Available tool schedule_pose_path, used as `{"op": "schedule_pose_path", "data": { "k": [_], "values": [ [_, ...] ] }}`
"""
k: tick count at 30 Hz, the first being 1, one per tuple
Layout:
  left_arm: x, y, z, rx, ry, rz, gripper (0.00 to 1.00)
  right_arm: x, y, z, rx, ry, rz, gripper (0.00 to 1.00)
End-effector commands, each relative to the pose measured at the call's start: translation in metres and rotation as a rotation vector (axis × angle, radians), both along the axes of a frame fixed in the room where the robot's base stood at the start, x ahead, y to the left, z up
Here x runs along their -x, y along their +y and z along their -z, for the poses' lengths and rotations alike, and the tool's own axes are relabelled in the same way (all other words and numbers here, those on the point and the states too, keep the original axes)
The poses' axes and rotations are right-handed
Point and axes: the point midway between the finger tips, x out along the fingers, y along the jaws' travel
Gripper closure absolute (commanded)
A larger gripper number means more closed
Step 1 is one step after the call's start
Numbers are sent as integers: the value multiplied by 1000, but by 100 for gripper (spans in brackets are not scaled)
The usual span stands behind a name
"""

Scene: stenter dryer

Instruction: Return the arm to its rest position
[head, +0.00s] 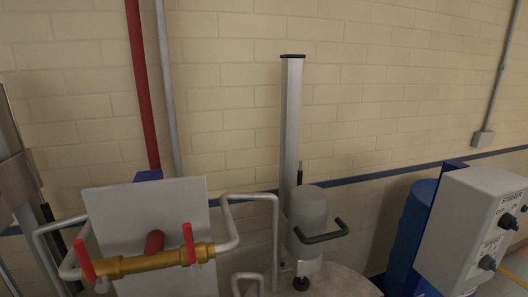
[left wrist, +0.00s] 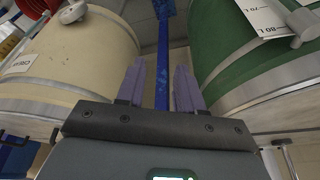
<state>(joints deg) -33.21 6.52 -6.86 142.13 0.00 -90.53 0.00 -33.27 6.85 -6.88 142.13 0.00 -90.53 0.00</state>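My left gripper (left wrist: 158,88) shows in the left wrist view, with its two purple fingers apart and nothing held between them. It points into the space between a cream drum-shaped vessel (left wrist: 75,55) on the left and a green one (left wrist: 250,50) on the right. A blue post (left wrist: 162,50) stands beyond the fingertips. Neither gripper can be made out in the head view, and my right gripper is in no view.
The head view shows a brass valve assembly (head: 140,262) with red handles before a grey panel (head: 120,215). A stirrer column (head: 291,140) stands behind a black-handled unit (head: 308,215). A blue drum (head: 410,235) and a control box (head: 470,225) are right.

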Motion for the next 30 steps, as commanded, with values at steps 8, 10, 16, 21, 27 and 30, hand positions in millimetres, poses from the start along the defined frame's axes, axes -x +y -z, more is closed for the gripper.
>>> {"op": "schedule_pose_path", "data": {
  "k": [8, 10, 16, 21, 27, 30],
  "values": [
    [0, 0, -118, 0, -1, 0, 64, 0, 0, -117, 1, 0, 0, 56],
    [0, 0, -139, 0, -1, 1, 64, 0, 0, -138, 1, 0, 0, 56],
    [0, 1, -183, -5, -1, 4, 64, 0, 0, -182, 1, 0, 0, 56],
    [0, 2, -200, -11, -1, 7, 64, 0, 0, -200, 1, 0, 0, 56],
    [0, 3, -203, -11, 0, 8, 64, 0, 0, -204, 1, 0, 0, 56],
    [0, 3, -202, -11, 1, 8, 64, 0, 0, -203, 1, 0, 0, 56]
  ]
}}
